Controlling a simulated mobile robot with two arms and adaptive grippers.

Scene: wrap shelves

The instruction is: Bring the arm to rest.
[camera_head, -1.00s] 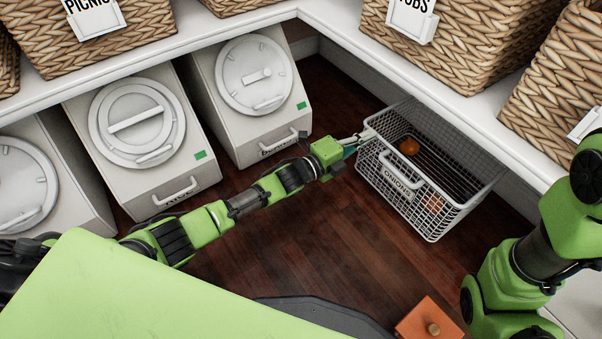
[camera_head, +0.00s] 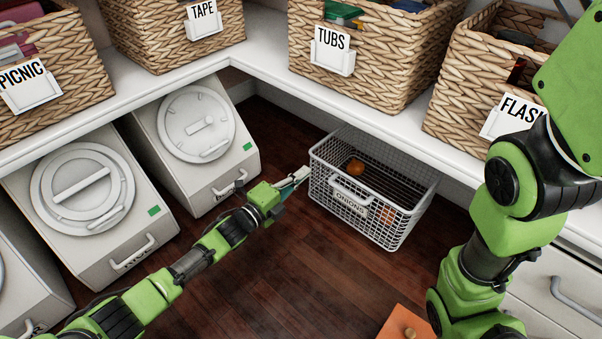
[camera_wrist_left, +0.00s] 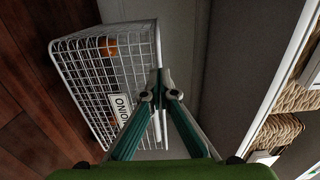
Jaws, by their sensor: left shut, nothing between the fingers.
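My left gripper (camera_head: 298,177) is shut and empty, low over the dark floor, at the left end of the wire basket labelled ONIONS (camera_head: 387,231). In the left wrist view the shut fingertips (camera_wrist_left: 163,88) overlap the basket's (camera_wrist_left: 85,92) rim; I cannot tell whether they touch it. The left arm stretches out from the lower left in the head view. My right arm (camera_head: 490,220) stands at the right in the head view, and its gripper is not visible.
An onion (camera_head: 355,167) lies in the basket. White bins with round lids (camera_head: 198,123) stand at left under a white shelf (camera_head: 265,47). Wicker baskets, including TUBS (camera_head: 385,50), stand on the shelf. An orange box (camera_head: 402,325) is at the bottom. The dark floor (camera_head: 300,265) between is clear.

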